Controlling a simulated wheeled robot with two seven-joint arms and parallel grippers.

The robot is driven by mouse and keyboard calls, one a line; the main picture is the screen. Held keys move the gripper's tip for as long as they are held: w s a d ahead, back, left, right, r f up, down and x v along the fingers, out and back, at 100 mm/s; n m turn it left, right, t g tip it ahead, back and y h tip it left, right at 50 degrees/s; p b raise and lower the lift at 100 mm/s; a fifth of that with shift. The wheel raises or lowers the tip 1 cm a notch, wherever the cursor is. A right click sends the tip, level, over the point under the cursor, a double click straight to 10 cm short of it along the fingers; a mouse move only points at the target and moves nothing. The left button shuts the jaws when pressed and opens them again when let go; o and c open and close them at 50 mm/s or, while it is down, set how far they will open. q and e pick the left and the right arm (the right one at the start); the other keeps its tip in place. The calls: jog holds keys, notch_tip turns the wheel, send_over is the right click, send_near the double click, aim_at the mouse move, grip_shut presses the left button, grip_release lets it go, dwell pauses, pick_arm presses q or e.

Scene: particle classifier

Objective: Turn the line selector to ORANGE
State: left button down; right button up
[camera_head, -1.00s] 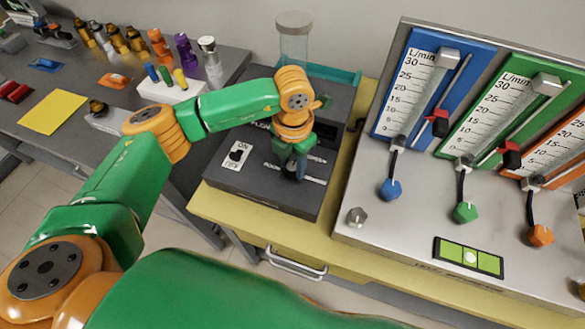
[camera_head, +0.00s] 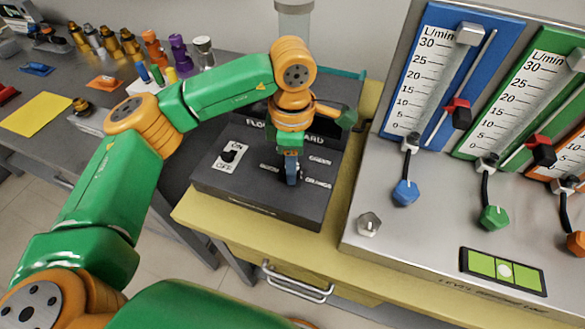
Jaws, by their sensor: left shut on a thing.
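The line selector is on the top of a dark grey control box (camera_head: 240,190), in the middle of the camera_head view. My left gripper (camera_head: 291,178) points down at it and is shut on it, so the selector knob is mostly hidden by the fingers and I cannot read where it points. Small white labels lie around the knob: one to its left (camera_head: 268,167), one at its upper right (camera_head: 320,160) and one at its lower right (camera_head: 318,183), which seems to read ORANGE. My right gripper is not in view.
An ON/OFF switch (camera_head: 229,155) sits left of the selector on the same box. A clear cylinder (camera_head: 294,22) stands behind. To the right is a metal panel (camera_head: 400,250) with blue (camera_head: 406,192), green (camera_head: 494,217) and orange knobs. A yellow bench edge (camera_head: 230,228) runs in front.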

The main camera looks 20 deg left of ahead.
pick_arm(q)
jog(key=m+b, duration=0.1)
jog(key=m, duration=0.3)
jog(key=shift+m+b, duration=0.35)
jog(key=shift+m, duration=0.05)
dwell(0.4)
jog(key=shift+c, duration=2.2)
grip_release()
notch_tip(320, 180, up, 7)
jog(key=shift+r, duration=0.1)
